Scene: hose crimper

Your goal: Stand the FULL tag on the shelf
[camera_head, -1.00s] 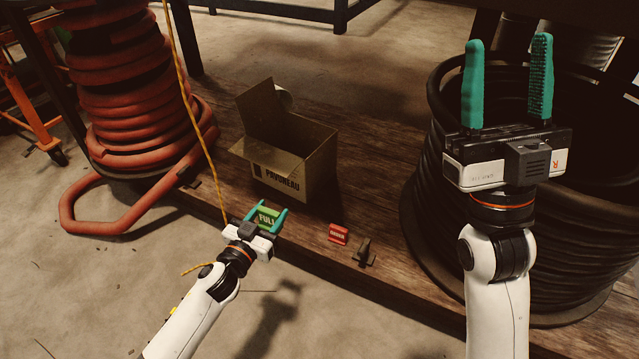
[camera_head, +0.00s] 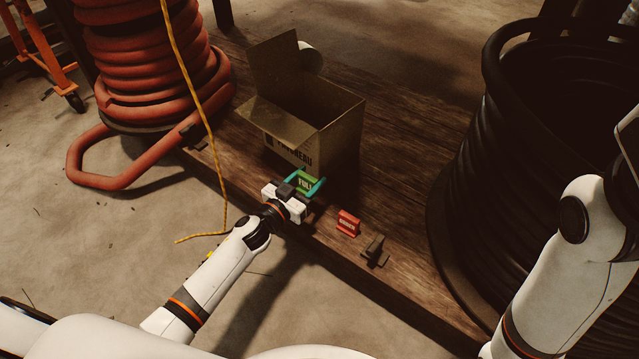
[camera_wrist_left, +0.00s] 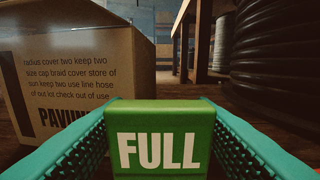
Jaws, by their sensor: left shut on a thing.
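The green FULL tag (camera_head: 306,182) is between the fingers of my left gripper (camera_head: 311,184), which is shut on it. In the left wrist view the FULL tag (camera_wrist_left: 160,140) stands upright, its white lettering facing the camera, with a teal finger on each side. The tag is at the front of the wooden shelf (camera_head: 400,185), just in front of the cardboard box. I cannot tell whether its base touches the shelf. My right arm comes in at the right edge; its gripper is out of the picture.
An open cardboard box (camera_head: 340,135) stands behind the tag. A red tag (camera_head: 348,223) and a small dark bracket (camera_head: 375,251) sit to the right near the shelf's front edge. A red hose coil (camera_head: 150,60) is at left, a black hose coil (camera_head: 500,190) at right. A yellow cord (camera_head: 190,90) hangs at left.

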